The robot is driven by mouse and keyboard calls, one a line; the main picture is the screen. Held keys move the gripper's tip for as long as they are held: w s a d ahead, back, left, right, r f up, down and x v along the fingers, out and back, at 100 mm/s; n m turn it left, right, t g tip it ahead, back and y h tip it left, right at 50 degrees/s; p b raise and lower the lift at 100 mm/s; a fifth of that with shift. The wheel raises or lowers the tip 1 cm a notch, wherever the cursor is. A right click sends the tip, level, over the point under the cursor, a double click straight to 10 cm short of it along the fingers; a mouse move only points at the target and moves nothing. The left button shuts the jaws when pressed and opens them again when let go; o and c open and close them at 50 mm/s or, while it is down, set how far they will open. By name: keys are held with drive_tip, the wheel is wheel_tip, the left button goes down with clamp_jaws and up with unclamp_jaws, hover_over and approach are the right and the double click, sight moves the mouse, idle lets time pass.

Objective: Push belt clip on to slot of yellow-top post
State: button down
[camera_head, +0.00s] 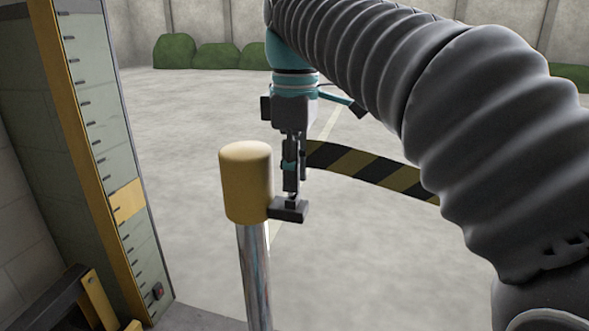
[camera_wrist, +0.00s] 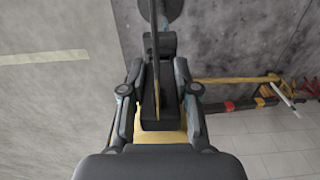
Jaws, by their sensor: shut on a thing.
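The yellow-top post (camera_head: 246,182) stands left of centre in the head view, a yellow cap on a shiny pole. A dark block (camera_head: 288,209) juts from the cap's right side at the lower edge. My gripper (camera_head: 291,188) points down just above this block, right of the cap. The black-and-yellow belt (camera_head: 370,171) runs right from the gripper. In the wrist view, the dark clip (camera_wrist: 160,105) sits between my fingers, with yellow of the cap (camera_wrist: 172,138) below it. The fingers are shut on the clip. Whether the clip is seated in the slot is hidden.
A tall grey-green panel (camera_head: 92,130) with a yellow edge stands at left, close to the post. A yellow-and-black frame (camera_head: 95,300) is at lower left. In the wrist view, a yellow rail (camera_wrist: 235,80) is at right. Bare floor lies behind the post.

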drive_tip(key=shift+f, duration=0.7)
idle(0.7)
drive_tip(key=c, duration=0.8)
unclamp_jaws()
drive_tip(key=shift+r, duration=0.1)
drive_tip(key=shift+r, duration=3.55)
drive_tip(key=s+d+f+m+t, duration=0.2)
drive_tip(key=s+d+f+m, duration=0.2)
drive_tip(key=f, duration=0.5)
drive_tip(key=s+d+f+m+t, duration=0.1)
drive_tip(key=s+d+f+m, duration=0.3)
drive_tip(key=f, duration=0.5)
drive_tip(key=s+d+f+m+t, duration=0.2)
drive_tip(key=s+d+f+m, duration=0.2)
drive_tip(key=f, duration=0.5)
drive_tip(key=shift+s+f+m+t, duration=0.15)
drive_tip(key=shift+s+m, duration=0.25)
drive_tip(key=shift+m, duration=0.1)
drive_tip(key=shift+s+f+m+t, duration=0.1)
drive_tip(key=shift+s+m+t, duration=0.05)
drive_tip(key=shift+s+m, duration=0.3)
